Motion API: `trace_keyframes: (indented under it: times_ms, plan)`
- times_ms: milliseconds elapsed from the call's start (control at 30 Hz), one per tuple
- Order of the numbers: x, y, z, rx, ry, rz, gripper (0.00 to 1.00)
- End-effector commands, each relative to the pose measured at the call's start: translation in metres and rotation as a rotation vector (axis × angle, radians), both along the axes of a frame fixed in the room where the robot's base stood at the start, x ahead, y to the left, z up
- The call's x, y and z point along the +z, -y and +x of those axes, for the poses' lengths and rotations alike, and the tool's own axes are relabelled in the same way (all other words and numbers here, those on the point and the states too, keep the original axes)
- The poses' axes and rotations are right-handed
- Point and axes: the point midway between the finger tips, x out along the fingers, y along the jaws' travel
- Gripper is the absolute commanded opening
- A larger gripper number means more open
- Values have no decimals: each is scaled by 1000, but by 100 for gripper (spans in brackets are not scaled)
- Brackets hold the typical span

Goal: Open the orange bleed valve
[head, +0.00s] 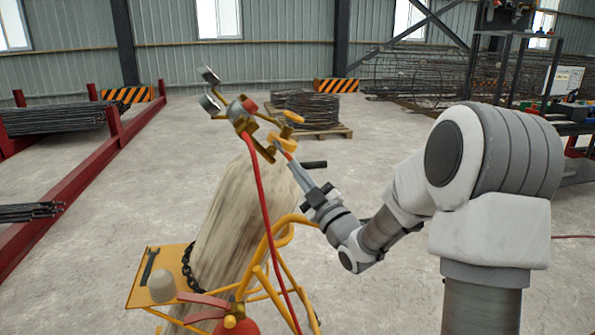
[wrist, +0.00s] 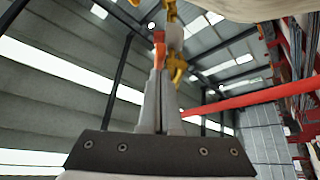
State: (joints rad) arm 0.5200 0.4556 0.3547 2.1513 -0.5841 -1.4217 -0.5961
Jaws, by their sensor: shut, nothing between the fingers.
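A small orange part that looks like the bleed valve shows in the wrist view (wrist: 159,46), right at my fingertips. In the head view, my gripper (head: 287,156) reaches in from the right to the yellow-orange valve fittings (head: 280,148) at the top of a tilted tan cylinder (head: 238,215). My gripper, also in the wrist view (wrist: 159,75), has its fingers together with nothing between them. The fingertips overlap the orange part in view; I cannot tell whether they touch it. Brass fittings (wrist: 177,68) show just behind. The valve's handle position is unclear.
Two gauges (head: 210,104) sit on the regulator left of the fittings. A red hose (head: 264,195) hangs down in front of the cylinder. A yellow cart frame (head: 262,272) surrounds it. Red racks (head: 75,190) with rebar stand at left. The floor between is clear.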

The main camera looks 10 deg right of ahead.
Motion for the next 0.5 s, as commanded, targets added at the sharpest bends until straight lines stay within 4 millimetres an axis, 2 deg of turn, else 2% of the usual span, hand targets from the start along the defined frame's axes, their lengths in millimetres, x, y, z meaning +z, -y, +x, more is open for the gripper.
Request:
trace_keyframes:
  times_ms: [500]
  plan:
    - [-12, 5, 9, 82, 102, -1, 0]
